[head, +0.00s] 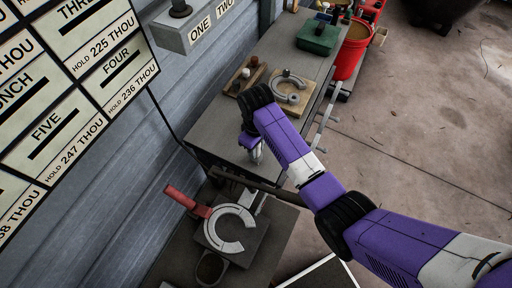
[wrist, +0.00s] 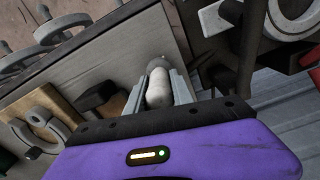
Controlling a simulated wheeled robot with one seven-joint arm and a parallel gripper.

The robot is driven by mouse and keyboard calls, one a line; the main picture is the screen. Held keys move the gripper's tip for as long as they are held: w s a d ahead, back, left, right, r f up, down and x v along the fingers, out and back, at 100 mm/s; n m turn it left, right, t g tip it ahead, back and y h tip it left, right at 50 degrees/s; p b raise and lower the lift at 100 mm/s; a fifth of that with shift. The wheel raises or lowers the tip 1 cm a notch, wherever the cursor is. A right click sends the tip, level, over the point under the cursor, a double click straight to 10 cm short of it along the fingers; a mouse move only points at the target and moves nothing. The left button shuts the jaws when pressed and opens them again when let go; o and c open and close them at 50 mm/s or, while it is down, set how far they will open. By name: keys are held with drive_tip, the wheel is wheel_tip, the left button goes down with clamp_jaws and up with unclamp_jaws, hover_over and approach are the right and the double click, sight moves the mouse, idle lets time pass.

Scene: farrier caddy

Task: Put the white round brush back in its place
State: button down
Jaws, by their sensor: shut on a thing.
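My gripper (head: 256,153) points down over the near end of the grey bench and is shut on a pale, rounded thing. In the wrist view my gripper (wrist: 158,92) has its two grey fingers on either side of this whitish thing, which looks like the white round brush (wrist: 159,88). A greyer rounded part of it shows beyond the white part. Its bristles cannot be made out. It is mostly hidden in the head view. I cannot tell which spot is the brush's place.
On the bench (head: 222,123) stand a wooden tray (head: 236,88) with small round-topped items, a board with a horseshoe (head: 289,97) and a green box (head: 318,38). A red bucket (head: 351,54) stands beyond. Below lie a pale horseshoe (head: 229,230) and a red-handled tool (head: 186,200).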

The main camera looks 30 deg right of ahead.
drive_tip(key=shift+f+b, duration=0.3)
drive_tip(key=shift+f, duration=0.2)
idle(0.3)
drive_tip(key=c, duration=1)
unclamp_jaws()
wheel_tip(320, 180, up, 8)
drive_tip(key=shift+f+b, duration=0.1)
drive_tip(key=shift+b, duration=0.2)
drive_tip(key=shift+r+p, duration=2.25)
drive_tip(key=shift+p, duration=0.15)
